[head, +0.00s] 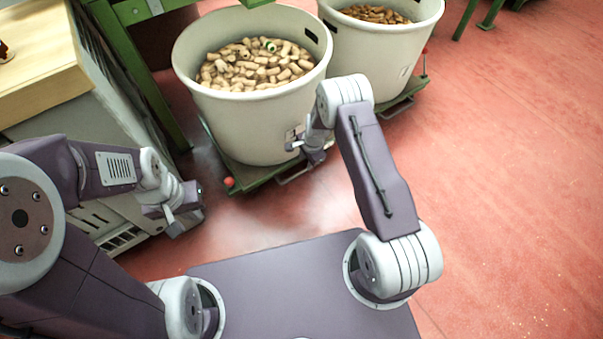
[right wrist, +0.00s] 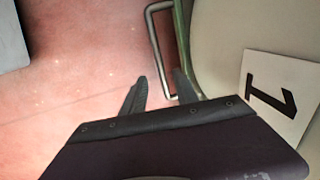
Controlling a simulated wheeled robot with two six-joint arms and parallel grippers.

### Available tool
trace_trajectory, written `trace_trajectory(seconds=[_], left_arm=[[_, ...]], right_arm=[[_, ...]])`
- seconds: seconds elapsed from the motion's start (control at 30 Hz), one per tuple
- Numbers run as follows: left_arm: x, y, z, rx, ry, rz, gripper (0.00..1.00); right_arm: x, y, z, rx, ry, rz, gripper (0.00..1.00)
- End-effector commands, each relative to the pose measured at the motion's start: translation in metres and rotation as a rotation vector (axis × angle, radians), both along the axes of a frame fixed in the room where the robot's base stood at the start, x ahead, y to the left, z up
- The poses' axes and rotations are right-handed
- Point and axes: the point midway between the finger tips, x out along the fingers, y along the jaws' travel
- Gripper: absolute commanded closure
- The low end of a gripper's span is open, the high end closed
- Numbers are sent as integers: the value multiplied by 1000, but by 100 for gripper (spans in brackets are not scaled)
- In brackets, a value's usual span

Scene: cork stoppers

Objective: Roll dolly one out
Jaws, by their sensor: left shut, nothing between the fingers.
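Dolly one (head: 240,178) is a low green frame with a red corner, under a cream bin (head: 235,125) full of corks. A card with a "1" (right wrist: 282,95) is on the bin in the right wrist view. A grey loop handle (head: 296,175) sticks out from the dolly's near side; it also shows in the right wrist view (right wrist: 154,42). My right gripper (head: 294,146) is beside the bin's near side, partly hiding the card. Its fingers (right wrist: 161,84) are apart, with the handle's end seen between their tips; contact is unclear. My left gripper (head: 172,226) is shut and empty, to the left.
A second cream bin (head: 395,60) with browner pieces stands on another green dolly (head: 405,97) at back right. A wooden-topped bench (head: 35,60) and green posts stand at the left. The red floor (head: 500,180) is clear on the right.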

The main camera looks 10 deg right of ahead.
Motion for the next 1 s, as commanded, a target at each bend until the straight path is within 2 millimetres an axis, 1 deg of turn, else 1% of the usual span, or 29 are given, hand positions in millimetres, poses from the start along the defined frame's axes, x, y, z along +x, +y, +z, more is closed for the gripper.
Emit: trace_trajectory(seconds=[0.2, 0.3, 0.4, 0.53, 0.8, 0.87, 0.9, 0.93, 1.0], left_arm=[[0, 0, -38, 0, 0, 0, 100], [0, 0, -53, 0, 0, 0, 100], [0, 0, -64, 0, 1, 0, 100], [0, 0, -70, 0, 1, 0, 100], [0, 0, -68, 0, 1, 0, 100], [0, 0, -68, 0, 1, 0, 100], [0, 0, -68, 0, 1, 0, 100], [0, 0, -68, 0, 1, 0, 100], [0, 0, -68, 0, 1, 0, 100]], right_arm=[[6, 3, -47, 0, 1, 3, 64], [10, 4, -67, 0, 1, 4, 64], [13, 5, -80, 0, 1, 3, 64], [15, 6, -88, 0, 2, 4, 64], [16, 6, -86, 0, 2, 4, 64], [16, 6, -86, 0, 2, 4, 81], [16, 6, -86, 0, 2, 4, 92], [16, 6, -86, 0, 2, 4, 100], [16, 6, -86, 0, 2, 4, 100]])
